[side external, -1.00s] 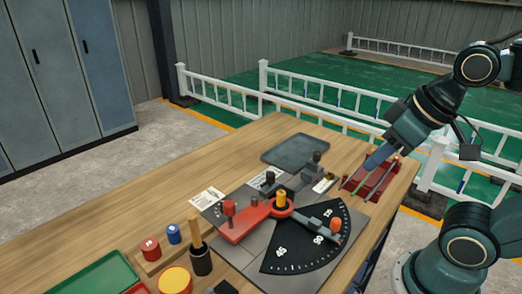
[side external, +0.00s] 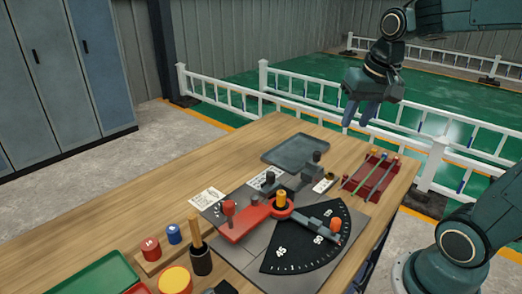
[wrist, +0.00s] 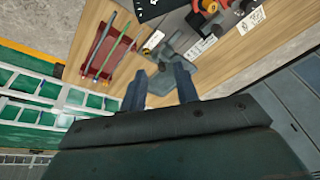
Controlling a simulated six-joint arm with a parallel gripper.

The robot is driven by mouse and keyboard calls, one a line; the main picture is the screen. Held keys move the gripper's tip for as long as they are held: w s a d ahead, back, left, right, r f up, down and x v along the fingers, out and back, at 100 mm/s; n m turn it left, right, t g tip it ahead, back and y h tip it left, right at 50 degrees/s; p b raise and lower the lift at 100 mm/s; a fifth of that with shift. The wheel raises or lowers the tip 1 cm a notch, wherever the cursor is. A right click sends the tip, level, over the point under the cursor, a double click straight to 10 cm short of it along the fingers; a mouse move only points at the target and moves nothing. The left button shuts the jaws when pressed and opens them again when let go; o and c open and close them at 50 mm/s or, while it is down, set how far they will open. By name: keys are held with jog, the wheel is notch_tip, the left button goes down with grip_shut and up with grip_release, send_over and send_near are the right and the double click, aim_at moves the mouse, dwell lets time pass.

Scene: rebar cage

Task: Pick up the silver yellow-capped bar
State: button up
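A dark red rack (side external: 378,183) stands at the right end of the table, and it also shows in the wrist view (wrist: 117,54). The bars' end caps are very small, so I cannot tell surely which bar is the silver yellow-capped one.
A grey tray (side external: 290,149) lies at the table's far edge. A fixture plate with a red arm (side external: 245,226) and a black angle scale (side external: 300,250) fills the middle. White railings (side external: 310,92) stand behind the table. A green tray (side external: 95,277) is at the near left.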

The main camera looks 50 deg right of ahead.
jog(key=w+d+f+m+g, duration=0.1)
jog(key=d+f+m, duration=0.2)
jog(key=d, duration=0.4)
jog(key=w+d+f+m+g, duration=0.1)
jog(key=d+f+m, duration=0.2)
jog(key=d, duration=0.5)
jog(key=w+d+f+m+g+y, duration=0.1)
jog(key=d+f+m, duration=0.2)
jog(key=d, duration=0.5)
jog(key=shift+m, duration=0.8)
jog(key=shift+d+f, duration=0.1)
jog(key=shift+f, duration=0.05)
send_over(364, 163)
jog(key=shift+d+f, duration=0.1)
jog(key=shift+f, duration=4.15)
jog(key=shift+f, duration=0.15)
jog(key=shift+w+d+f, duration=0.1)
jog(key=shift+f, duration=2.3)
grip_shut()
